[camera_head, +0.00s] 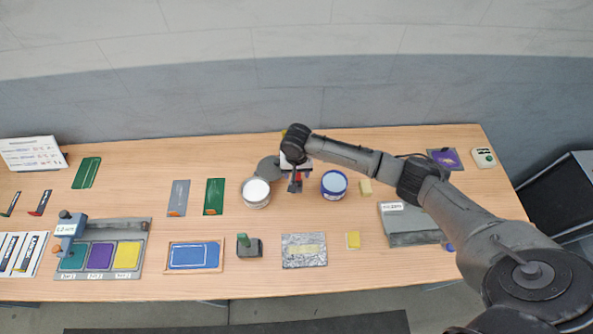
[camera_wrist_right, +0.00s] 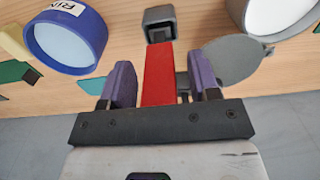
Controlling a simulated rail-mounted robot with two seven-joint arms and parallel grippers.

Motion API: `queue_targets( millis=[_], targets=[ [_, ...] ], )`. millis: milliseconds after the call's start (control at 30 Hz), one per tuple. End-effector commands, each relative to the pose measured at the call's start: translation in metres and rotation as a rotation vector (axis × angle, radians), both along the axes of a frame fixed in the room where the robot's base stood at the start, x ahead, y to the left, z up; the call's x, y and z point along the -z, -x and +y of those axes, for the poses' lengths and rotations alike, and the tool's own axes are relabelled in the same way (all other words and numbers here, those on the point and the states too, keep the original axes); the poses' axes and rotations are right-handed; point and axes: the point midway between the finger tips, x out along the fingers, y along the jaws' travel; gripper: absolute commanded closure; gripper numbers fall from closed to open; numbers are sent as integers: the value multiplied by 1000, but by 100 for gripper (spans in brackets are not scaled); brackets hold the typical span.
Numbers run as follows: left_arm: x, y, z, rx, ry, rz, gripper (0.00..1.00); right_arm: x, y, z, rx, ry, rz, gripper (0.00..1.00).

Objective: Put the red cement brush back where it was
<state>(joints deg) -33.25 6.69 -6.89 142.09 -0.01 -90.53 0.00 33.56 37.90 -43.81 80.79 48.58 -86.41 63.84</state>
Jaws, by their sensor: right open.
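The red cement brush shows its red handle (camera_wrist_right: 157,72) between the fingers of my right gripper (camera_wrist_right: 160,88) in the right wrist view. The fingers are open, with a gap on each side of the handle. The far end of the handle meets a small grey square holder (camera_wrist_right: 160,14); the bristle end is hidden. In the head view my right gripper (camera_head: 296,174) is over the holder (camera_head: 294,188), between two tubs, and mostly covers the brush. My left gripper is not in view.
A blue-rimmed tub (camera_head: 334,185) stands close right of the holder. A pale open tub (camera_head: 256,193) and a grey round lid (camera_head: 268,167) are close left.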

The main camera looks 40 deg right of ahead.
Motion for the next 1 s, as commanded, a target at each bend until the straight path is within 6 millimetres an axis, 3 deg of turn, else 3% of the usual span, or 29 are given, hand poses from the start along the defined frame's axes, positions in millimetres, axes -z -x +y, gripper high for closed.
queue_targets(
  millis=[267, 800, 1000],
  targets=[
    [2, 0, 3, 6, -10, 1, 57, -4, 0, 0, -1, 1, -1, 44],
    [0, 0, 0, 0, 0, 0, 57, -94, 0, 1, -1, 0, -3, 44],
    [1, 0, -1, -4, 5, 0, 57, -115, 0, 1, 0, -1, -1, 44]
  ],
)
